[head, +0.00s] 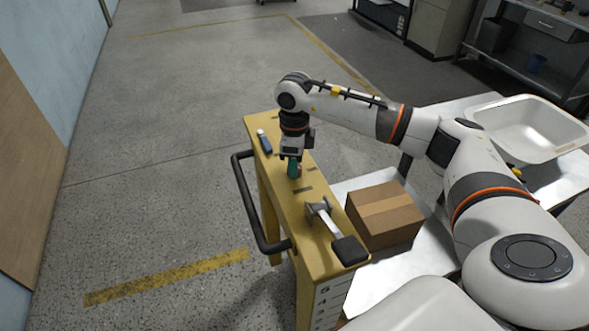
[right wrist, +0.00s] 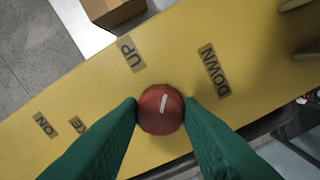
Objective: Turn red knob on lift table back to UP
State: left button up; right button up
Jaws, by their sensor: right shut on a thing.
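The red knob (right wrist: 160,109) sits on the yellow panel of the lift table (head: 318,243). In the right wrist view its white mark points up the picture and slightly right, between the UP label (right wrist: 130,53) and the DOWN label (right wrist: 214,72). My right gripper (head: 294,168) comes down over the panel in the head view. Its green fingers are shut on the knob, one on each side, as the right wrist view (right wrist: 160,112) shows. The knob is mostly hidden in the head view. My left gripper is not in view.
On the panel stand a blue piece (head: 264,140) behind my gripper and a grey lever (head: 322,213) with a black pad in front. A black rail (head: 247,205) runs along the left. A cardboard box (head: 384,214) and a white basin (head: 528,128) are to the right.

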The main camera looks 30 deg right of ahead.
jog(key=n+b, duration=0.3)
jog(key=n, duration=0.1)
jog(key=shift+w+f+n, duration=0.1)
jog(key=shift+n, duration=0.2)
jog(key=shift+n+b, duration=0.95)
jog(key=shift+n, duration=0.95)
jog(key=shift+r, duration=0.2)
jog(key=o, duration=1)
notch_tip(320, 180, up, 12)
jog(key=shift+f+b, duration=0.1)
jog(key=shift+b, duration=0.55)
